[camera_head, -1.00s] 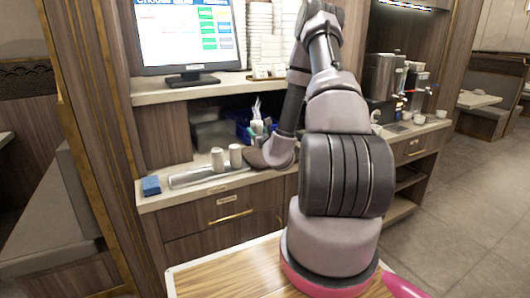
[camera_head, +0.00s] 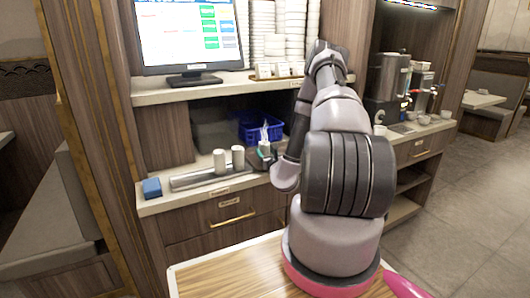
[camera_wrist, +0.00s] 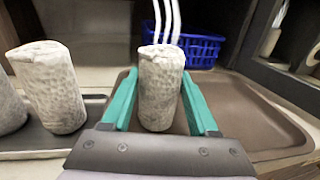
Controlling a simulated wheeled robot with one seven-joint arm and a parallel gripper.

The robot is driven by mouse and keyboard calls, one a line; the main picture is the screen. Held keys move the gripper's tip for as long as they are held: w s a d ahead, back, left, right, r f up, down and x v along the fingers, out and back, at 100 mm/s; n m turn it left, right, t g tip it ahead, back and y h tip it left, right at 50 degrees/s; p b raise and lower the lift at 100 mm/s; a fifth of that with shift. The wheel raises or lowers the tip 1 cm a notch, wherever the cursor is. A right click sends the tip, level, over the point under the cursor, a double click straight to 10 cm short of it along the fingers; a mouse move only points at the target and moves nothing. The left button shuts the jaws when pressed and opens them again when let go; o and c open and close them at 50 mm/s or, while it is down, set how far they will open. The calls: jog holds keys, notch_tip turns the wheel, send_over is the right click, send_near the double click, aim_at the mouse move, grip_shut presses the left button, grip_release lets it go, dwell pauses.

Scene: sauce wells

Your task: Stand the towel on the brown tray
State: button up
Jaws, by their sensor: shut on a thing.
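My gripper (camera_wrist: 160,113) has teal fingers, shut on the sides of a rolled towel (camera_wrist: 160,85), whitish and mottled. The towel is upright, and in the wrist view it is over the brown tray (camera_wrist: 245,110). I cannot tell whether its base touches the tray. In the head view my gripper (camera_head: 264,150) is on the counter's right part, beside my arm, which hides most of the brown tray.
Two more towels, one (camera_wrist: 48,85) upright, stand on a grey tray (camera_head: 200,179) to the left. A blue basket (camera_wrist: 200,50) with white upright items is behind. A blue block (camera_head: 152,187) lies at the counter's left end. A shelf (camera_head: 200,90) overhangs the counter.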

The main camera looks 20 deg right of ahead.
jog(key=shift+f, duration=0.1)
jog(key=o, duration=1.4)
